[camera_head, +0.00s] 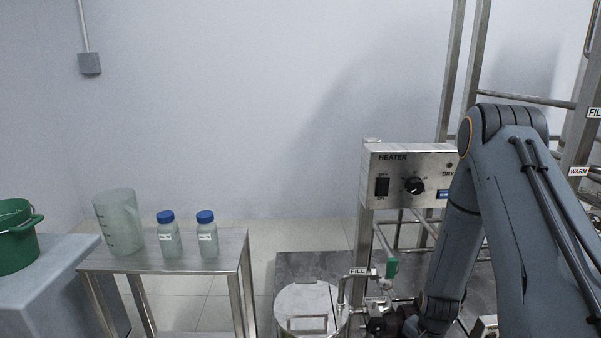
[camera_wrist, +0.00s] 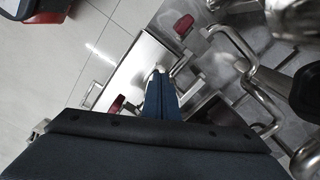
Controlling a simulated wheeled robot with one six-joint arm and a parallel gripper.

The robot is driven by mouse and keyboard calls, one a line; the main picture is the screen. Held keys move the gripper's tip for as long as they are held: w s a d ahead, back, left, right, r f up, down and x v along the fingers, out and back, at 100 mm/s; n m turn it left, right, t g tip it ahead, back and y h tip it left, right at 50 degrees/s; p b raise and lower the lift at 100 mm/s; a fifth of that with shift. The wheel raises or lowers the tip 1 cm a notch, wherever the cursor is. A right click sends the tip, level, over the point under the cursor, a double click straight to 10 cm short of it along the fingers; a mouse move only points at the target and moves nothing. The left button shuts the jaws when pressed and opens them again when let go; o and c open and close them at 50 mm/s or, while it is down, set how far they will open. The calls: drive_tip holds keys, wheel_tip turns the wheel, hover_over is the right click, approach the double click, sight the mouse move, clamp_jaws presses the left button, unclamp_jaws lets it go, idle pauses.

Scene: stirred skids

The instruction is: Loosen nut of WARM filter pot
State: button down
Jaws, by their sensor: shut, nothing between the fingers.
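My gripper (camera_wrist: 160,76) is shut and empty in the wrist view, its two fingers together in front of a metal panel and pipework. In the head view my arm reaches down at the right, and the fingertips are not visible there. A WARM label (camera_head: 578,171) is on the skid frame at the far right of the head view. I cannot make out the WARM filter pot or its nut for certain in either view. Red handles show near the fingers in the wrist view, one above right (camera_wrist: 183,25) and one at lower left (camera_wrist: 116,104).
Bent steel pipes (camera_wrist: 235,45) crowd the right of the wrist view. In the head view, a heater box (camera_head: 408,160) and a lidded steel vessel (camera_head: 294,299) stand left of my arm. A steel table (camera_head: 222,252) carries a jug (camera_head: 118,220) and two blue-capped bottles (camera_head: 169,240).

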drive_tip(key=shift+s+d+p, duration=0.2)
drive_tip(key=shift+d+p, duration=0.15)
drive_tip(key=shift+d, duration=0.05)
idle(0.4)
drive_tip(key=shift+s, duration=0.1)
wheel_tip(320, 180, up, 6)
drive_tip(key=p, duration=0.5)
drive_tip(key=shift+s+a, duration=0.25)
drive_tip(key=shift+s, duration=0.05)
